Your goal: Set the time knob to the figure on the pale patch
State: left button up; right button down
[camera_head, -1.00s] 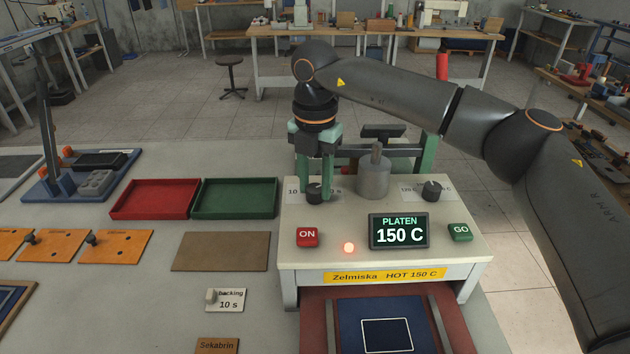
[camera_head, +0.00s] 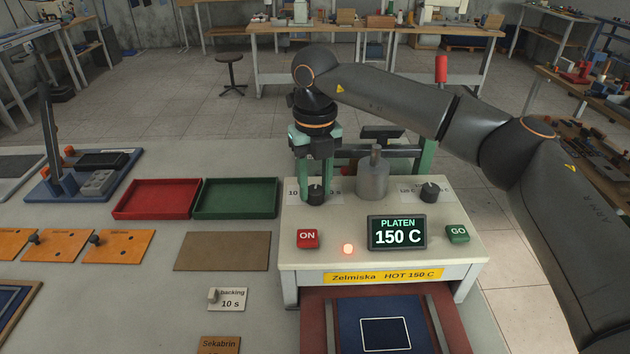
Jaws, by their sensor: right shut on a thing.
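The time knob (camera_head: 316,194) is a small black knob at the left of the press's top panel. My right gripper (camera_head: 316,182) points straight down and is shut on it. The scale around the knob is mostly hidden by the fingers; a "10" shows at its left. The pale patch (camera_head: 232,299) lies on the table left of the press and reads "backing 10 s". The press (camera_head: 380,258) carries a red ON button, a lit red lamp, a green GO button and a display reading "PLATEN 150 C". My left gripper is not in view.
A second black knob (camera_head: 429,193) and a grey cylinder (camera_head: 373,178) stand right of my gripper on the press. A red tray (camera_head: 156,212) and a green tray (camera_head: 236,212) lie to the left. A brown board (camera_head: 222,265) lies before them.

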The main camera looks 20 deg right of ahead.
aim_at(315, 190)
jog(key=n+p, duration=0.1)
jog(key=n, duration=1.2)
jog(key=shift+n, duration=0.4)
dwell(0.4)
jog(key=shift+c, duration=2.4)
grip_release()
notch_tip(315, 190, up, 13)
jog(key=shift+f, duration=0.2)
jog(key=shift+f, duration=0.1)
